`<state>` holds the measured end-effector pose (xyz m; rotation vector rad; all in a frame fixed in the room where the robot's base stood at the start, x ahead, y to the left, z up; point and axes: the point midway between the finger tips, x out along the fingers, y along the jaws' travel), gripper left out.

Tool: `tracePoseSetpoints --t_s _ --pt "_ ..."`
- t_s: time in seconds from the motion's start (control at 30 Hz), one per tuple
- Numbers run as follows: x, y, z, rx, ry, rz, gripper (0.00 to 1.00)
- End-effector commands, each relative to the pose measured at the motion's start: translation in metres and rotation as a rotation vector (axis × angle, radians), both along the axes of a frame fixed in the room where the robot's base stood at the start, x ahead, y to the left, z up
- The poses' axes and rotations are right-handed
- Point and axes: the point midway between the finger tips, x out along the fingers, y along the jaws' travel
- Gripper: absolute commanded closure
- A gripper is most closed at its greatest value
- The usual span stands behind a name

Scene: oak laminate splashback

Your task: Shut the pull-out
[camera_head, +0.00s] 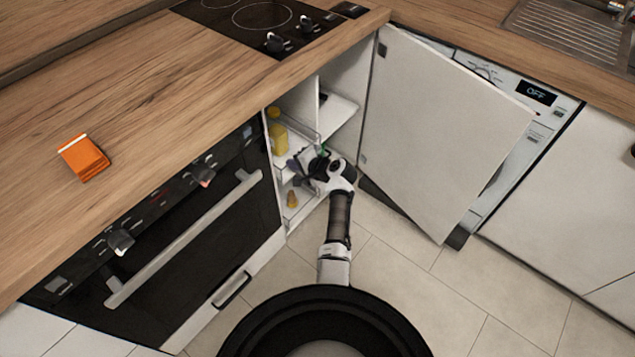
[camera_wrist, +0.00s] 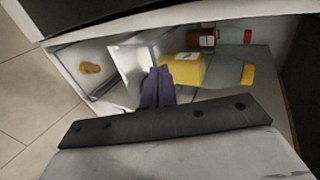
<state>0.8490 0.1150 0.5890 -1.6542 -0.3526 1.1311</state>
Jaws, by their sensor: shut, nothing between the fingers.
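The pull-out (camera_head: 307,207) is a pale rack with low-walled trays in the open corner cabinet beside the oven. It stands partly out of the cabinet. A yellow container (camera_head: 278,139) stands in its upper tray and a small orange-brown item (camera_head: 292,200) in its lower one. In the wrist view the pull-out's tray wall (camera_wrist: 132,68) is close by the fingers, with yellow and dark bottles (camera_wrist: 212,70) beside it. My gripper (camera_head: 298,166) is at the pull-out's front; its dark fingers (camera_wrist: 158,84) are together and empty. I cannot tell whether they touch the tray.
The white cabinet door (camera_head: 440,130) stands wide open to the right, in front of the washing machine (camera_head: 505,160). The oven (camera_head: 170,230) with its long bar handle is on the left. The tiled floor (camera_head: 400,275) in front is clear.

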Motion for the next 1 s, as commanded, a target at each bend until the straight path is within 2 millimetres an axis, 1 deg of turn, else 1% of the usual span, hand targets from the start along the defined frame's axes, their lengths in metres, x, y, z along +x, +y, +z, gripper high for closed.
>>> tracePoseSetpoints --t_s 0.03,0.1,0.3,0.4,0.63,1.0 --pt "0.005 0.008 -0.003 -0.001 -0.001 0.004 1.00" --pt "0.011 0.017 -0.003 -0.001 -0.001 0.003 1.00" --pt "0.025 0.035 -0.002 0.000 0.000 0.001 1.00" --pt "0.030 0.041 -0.002 -0.001 0.000 0.000 1.00" --pt "0.034 0.048 -0.001 -0.001 0.001 0.000 1.00" --pt "0.035 0.048 0.000 -0.001 -0.001 0.000 1.00"
